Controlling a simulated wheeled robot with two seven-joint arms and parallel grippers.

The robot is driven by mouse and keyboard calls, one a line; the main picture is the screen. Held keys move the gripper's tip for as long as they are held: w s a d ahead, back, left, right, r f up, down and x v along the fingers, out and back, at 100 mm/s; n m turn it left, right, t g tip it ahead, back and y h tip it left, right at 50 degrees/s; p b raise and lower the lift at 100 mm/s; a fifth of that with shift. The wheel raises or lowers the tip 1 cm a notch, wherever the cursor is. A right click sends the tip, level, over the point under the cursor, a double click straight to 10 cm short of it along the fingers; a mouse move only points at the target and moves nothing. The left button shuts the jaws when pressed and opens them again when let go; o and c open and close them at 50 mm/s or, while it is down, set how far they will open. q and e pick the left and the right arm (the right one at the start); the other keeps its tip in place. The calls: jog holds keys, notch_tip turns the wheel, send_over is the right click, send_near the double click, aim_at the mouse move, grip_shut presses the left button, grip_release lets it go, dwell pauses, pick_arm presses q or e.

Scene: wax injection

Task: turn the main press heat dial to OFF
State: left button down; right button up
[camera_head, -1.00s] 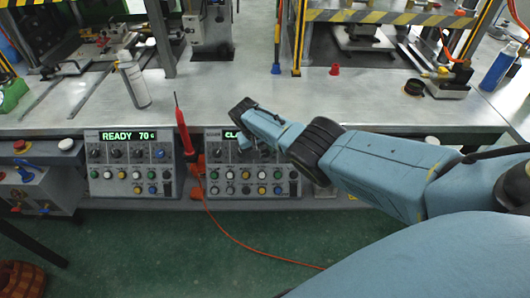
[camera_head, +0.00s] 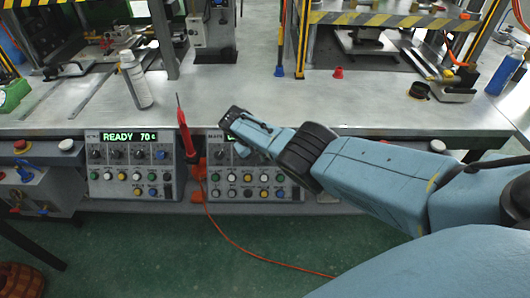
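Two grey control panels are set in the front of the bench. The left panel (camera_head: 130,192) has a green display (camera_head: 129,136) reading READY 70, a row of dark dials (camera_head: 118,154) ending in a blue one, and coloured buttons below. The right panel (camera_head: 232,204) has a similar layout. Its display and several dials are partly hidden by my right gripper (camera_head: 238,137). The gripper is in front of that panel's upper part. I cannot tell its finger opening or whether it touches a dial. I cannot make out which dial is the main press heat dial. My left gripper is not in view.
A red soldering-pen-like tool (camera_head: 185,134) stands between the panels, its orange cable (camera_head: 232,238) trailing over the floor. A red emergency button (camera_head: 20,145) is at the far left.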

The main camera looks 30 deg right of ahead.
jog(key=o, duration=1)
jog(key=shift+s, duration=0.1)
jog(key=shift+c, duration=0.2)
jog(key=shift+a+r+p, duration=0.25)
jog(key=shift+r+p, duration=0.15)
jog(key=shift+r, duration=0.1)
jog(key=p+v, duration=0.5)
jog(key=v, duration=0.7)
jog(key=shift+a, duration=0.1)
